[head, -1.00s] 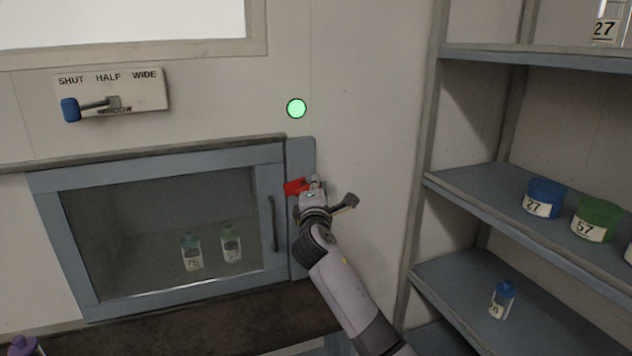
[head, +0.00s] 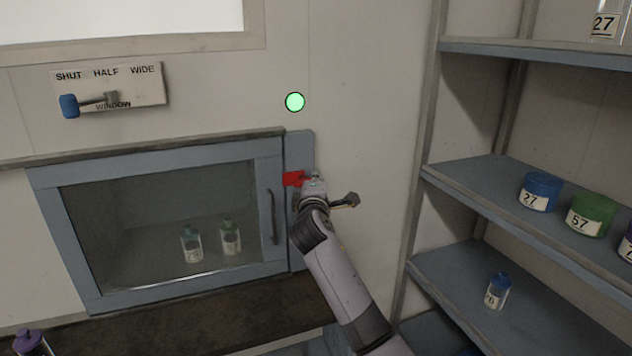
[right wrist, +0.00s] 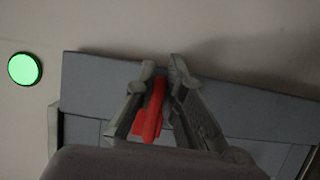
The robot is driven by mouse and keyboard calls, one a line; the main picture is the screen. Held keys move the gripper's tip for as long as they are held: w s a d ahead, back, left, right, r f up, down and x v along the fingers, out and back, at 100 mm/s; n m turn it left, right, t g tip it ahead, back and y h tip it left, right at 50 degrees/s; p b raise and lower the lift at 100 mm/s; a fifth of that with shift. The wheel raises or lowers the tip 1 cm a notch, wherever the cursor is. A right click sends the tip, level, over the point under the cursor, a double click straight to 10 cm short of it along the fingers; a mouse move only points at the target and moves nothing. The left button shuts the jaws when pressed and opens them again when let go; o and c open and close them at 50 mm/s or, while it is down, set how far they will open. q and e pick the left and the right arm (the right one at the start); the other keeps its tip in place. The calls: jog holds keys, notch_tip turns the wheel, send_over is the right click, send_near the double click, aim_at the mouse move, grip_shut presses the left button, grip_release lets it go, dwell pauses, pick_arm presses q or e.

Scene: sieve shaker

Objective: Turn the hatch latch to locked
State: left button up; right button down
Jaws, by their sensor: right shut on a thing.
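The hatch (head: 165,225) is a blue-grey framed glass door in the wall, closed, with a vertical handle (head: 271,217) on its right side. The red latch (head: 293,178) sits on the blue-grey plate (head: 301,150) right of the door. In the head view its red end points left and my gripper hides the rest. My right gripper (head: 313,183) is at the latch. In the right wrist view the fingers (right wrist: 160,90) are shut on the red latch (right wrist: 151,112). My left gripper is not in view.
A green round light (head: 294,102) is on the wall above the latch. A window lever (head: 90,103) labelled SHUT, HALF, WIDE is upper left. Shelves with jars, including a blue jar (head: 540,191), stand right. Two bottles show behind the glass.

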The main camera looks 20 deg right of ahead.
jog(key=c, duration=1.7)
grip_release()
jog(key=shift+a, duration=0.1)
jog(key=v, duration=1.2)
